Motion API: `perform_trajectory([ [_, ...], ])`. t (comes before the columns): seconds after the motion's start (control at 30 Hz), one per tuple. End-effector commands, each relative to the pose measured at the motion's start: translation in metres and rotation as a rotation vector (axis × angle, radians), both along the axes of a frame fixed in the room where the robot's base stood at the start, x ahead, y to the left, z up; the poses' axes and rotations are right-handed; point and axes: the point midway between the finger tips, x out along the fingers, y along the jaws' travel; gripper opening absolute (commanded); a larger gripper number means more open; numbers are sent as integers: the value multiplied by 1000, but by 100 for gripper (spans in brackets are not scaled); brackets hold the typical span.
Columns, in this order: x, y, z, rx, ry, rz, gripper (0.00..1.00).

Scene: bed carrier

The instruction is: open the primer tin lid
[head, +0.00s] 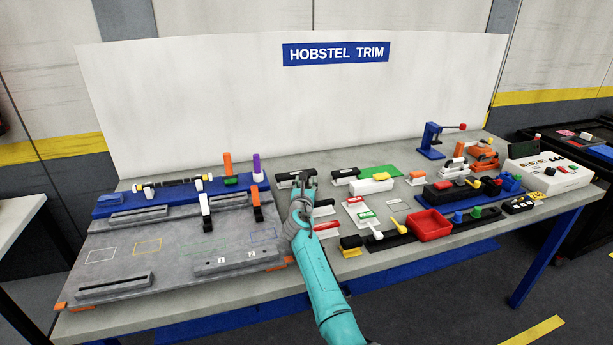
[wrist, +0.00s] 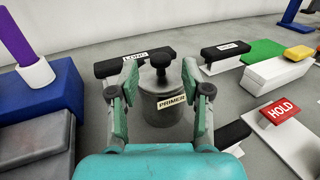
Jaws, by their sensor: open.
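The primer tin (wrist: 170,118) is a grey cylinder with a "PRIMER" label, standing upright on the table in the wrist view. Its lid (wrist: 158,86) is on top, with a dark knob (wrist: 162,61) at the centre. My gripper (wrist: 160,72) is open, with one green-padded finger on each side of the lid and knob. I see gaps between the fingers and the knob; whether a pad touches the tin's side I cannot tell. In the head view my gripper (head: 303,180) and arm hide the tin.
A black "LONG" bar (wrist: 108,66) lies just behind the tin. A blue block with a white cup and purple peg (wrist: 18,40) is at the left. A red "HOLD" block (wrist: 282,108) and white box (wrist: 268,76) are at the right. Bare table (wrist: 222,92) shows between.

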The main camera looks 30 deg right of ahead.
Motion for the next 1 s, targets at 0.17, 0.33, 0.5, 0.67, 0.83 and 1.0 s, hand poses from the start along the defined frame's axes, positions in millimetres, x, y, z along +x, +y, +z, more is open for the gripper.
perform_trajectory([
  [0.17, 19, -16, 1, -2, 1, -1, 48],
  [0.33, 31, -25, 1, -1, 0, -1, 48],
  [0.5, 37, -29, 0, 0, 0, 0, 48],
  [0.67, 39, -31, 0, -1, 0, 0, 48],
  [0.83, 38, -31, 0, -1, -1, 0, 48],
  [1.0, 38, -31, 0, -1, -1, 0, 13],
])
